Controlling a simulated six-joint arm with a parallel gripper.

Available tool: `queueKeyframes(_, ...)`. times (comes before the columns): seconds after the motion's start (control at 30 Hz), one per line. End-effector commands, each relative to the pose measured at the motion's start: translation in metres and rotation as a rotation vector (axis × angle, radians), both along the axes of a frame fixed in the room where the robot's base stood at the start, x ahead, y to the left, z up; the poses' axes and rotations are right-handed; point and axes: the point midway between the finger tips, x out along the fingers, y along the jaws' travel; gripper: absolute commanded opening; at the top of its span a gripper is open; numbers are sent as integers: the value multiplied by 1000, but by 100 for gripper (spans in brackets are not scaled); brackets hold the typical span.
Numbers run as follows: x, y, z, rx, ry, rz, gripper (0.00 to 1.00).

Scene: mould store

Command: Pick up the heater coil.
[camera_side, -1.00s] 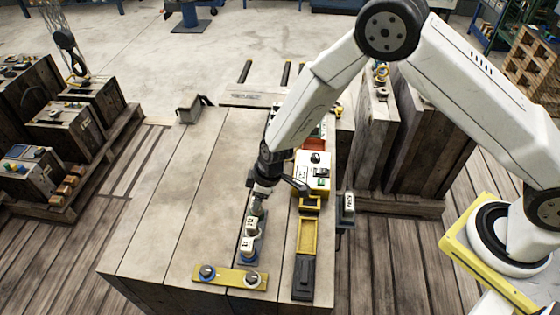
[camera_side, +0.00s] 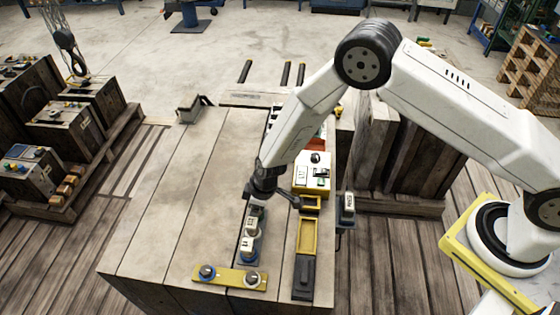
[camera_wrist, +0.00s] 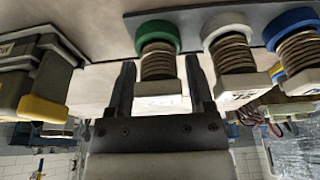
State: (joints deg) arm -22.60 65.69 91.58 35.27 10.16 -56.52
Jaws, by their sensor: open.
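Three coils stand in a row, each a copper-coloured winding with a coloured ring at one end and a white block at the other. In the wrist view they are a green-ringed coil (camera_wrist: 158,62), a white-ringed coil (camera_wrist: 232,52) and a blue-ringed coil (camera_wrist: 298,48). In the side view, two white labelled blocks (camera_side: 247,243) show at the near end of the row; the far coil is mostly hidden by my gripper (camera_side: 257,203). In the wrist view my gripper (camera_wrist: 162,92) is open, its fingers on either side of the green-ringed coil's white block.
A yellow plate (camera_side: 231,279) with two round knobs lies at the bench's near end. Right of the coils are a yellow tray (camera_side: 306,236), a black box (camera_side: 303,278) and a yellow box with a white panel (camera_side: 312,172).

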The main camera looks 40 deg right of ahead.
Motion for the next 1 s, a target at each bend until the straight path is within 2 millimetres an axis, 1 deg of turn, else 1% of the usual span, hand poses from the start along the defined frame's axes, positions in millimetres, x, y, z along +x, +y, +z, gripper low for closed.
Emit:
queueKeyframes(0.27, 0, 0, 0, 0, 0, 0, 68)
queueKeyframes(0.3, 0, 0, 0, 0, 0, 0, 55)
queueKeyframes(0.37, 0, 0, 0, 0, 0, 0, 36)
queueKeyframes(0.4, 0, 0, 0, 0, 0, 0, 23)
queueKeyframes(0.47, 0, 0, 0, 0, 0, 0, 4)
queueKeyframes(0.5, 0, 0, 0, 0, 0, 0, 0)
queueKeyframes(0.8, 0, 0, 1, 1, -1, 0, 0)
queueKeyframes(1.0, 1, 0, 7, 1, -1, 0, 0)
